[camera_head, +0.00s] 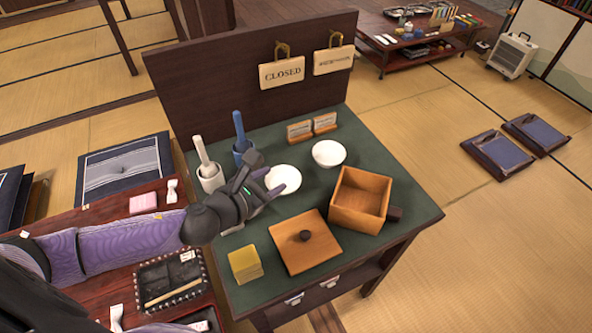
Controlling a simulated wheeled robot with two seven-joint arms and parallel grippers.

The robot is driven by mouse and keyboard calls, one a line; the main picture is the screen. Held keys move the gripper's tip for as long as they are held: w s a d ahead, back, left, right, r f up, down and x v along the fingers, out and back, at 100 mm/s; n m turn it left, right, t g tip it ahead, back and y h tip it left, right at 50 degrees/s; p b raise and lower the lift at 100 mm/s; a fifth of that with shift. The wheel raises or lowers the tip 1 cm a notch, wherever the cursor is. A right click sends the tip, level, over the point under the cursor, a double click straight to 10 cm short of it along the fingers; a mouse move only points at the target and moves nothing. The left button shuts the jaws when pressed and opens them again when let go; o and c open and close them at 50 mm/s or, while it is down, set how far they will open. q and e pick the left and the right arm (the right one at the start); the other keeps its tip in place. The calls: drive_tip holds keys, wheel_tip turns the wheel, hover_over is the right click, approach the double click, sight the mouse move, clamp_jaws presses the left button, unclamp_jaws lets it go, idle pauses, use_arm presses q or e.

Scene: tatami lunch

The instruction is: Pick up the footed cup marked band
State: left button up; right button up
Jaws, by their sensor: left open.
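Two round white vessels stand on the green table top (395,225). One white vessel (285,180) is just right of my left gripper's fingertips, and the other white vessel (328,152) is farther back to the right. I cannot make out a band or a foot on either, so I cannot tell which is the footed cup. My left gripper (268,188) is open with nothing seen between its fingers. It is beside the nearer white vessel, and I cannot tell if they touch. My right gripper is not in view.
A white holder (210,181) and a blue holder (243,150), each with an upright stick, stand behind my left gripper. An open wooden box (361,200), its knobbed lid (303,252) and a yellow block (245,264) take up the front. A dark panel (225,75) stands along the back.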

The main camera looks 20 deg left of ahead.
use_arm(q)
drive_tip(key=b, duration=0.5)
approach(293, 190)
drive_tip(key=shift+w+d+f, duration=0.15)
drive_tip(key=shift+w+f, duration=0.45)
drive_tip(key=shift+w, duration=0.15)
drive_tip(key=x, duration=0.2)
drive_tip(key=b+x, duration=0.1)
drive_tip(key=x, duration=0.1)
drive_tip(key=b+x, duration=0.1)
drive_tip(key=x, duration=0.1)
drive_tip(key=shift+w+a+f, duration=0.3)
drive_tip(key=shift+w+d, duration=0.45)
drive_tip(key=shift+d, duration=0.2)
drive_tip(key=shift+a+r, duration=0.1)
drive_tip(key=shift+a, duration=0.05)
drive_tip(key=shift+c, duration=0.4)
drive_tip(key=shift+r, duration=0.1)
drive_tip(key=c, duration=0.5)
clamp_jaws()
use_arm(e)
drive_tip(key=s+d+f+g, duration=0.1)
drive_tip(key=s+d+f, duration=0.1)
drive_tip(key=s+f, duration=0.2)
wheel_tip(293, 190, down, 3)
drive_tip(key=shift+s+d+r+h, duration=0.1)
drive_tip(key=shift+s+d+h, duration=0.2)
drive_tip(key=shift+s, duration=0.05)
